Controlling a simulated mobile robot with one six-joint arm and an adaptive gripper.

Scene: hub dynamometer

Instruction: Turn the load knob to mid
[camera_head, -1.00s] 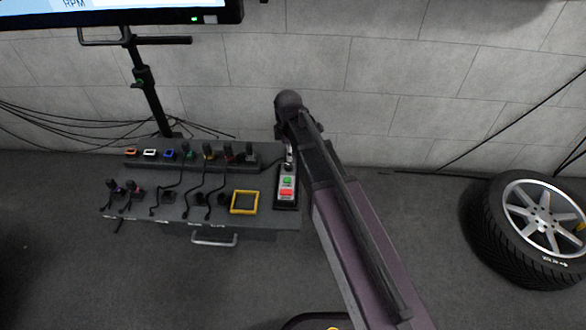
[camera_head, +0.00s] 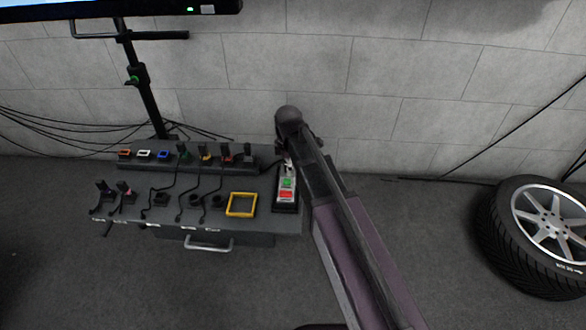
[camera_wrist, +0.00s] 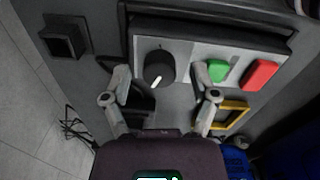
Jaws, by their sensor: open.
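The load knob (camera_wrist: 158,66) is a round black knob with a white pointer line, on a light grey control panel (camera_wrist: 190,50) in the wrist view. Its pointer slants toward the bottom of that view, slightly to the left. My gripper (camera_wrist: 161,74) is open, with one finger to the left of the knob and one to the right, and nothing held. Whether the fingertips reach the knob's sides is hard to tell. In the head view the panel (camera_head: 286,187) stands at the bench's right end, and my arm hides the knob.
Green (camera_wrist: 217,70) and red (camera_wrist: 260,75) buttons sit right of the knob, close to the right finger. A yellow square frame (camera_head: 230,205) and several cabled plugs cover the bench (camera_head: 258,238).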

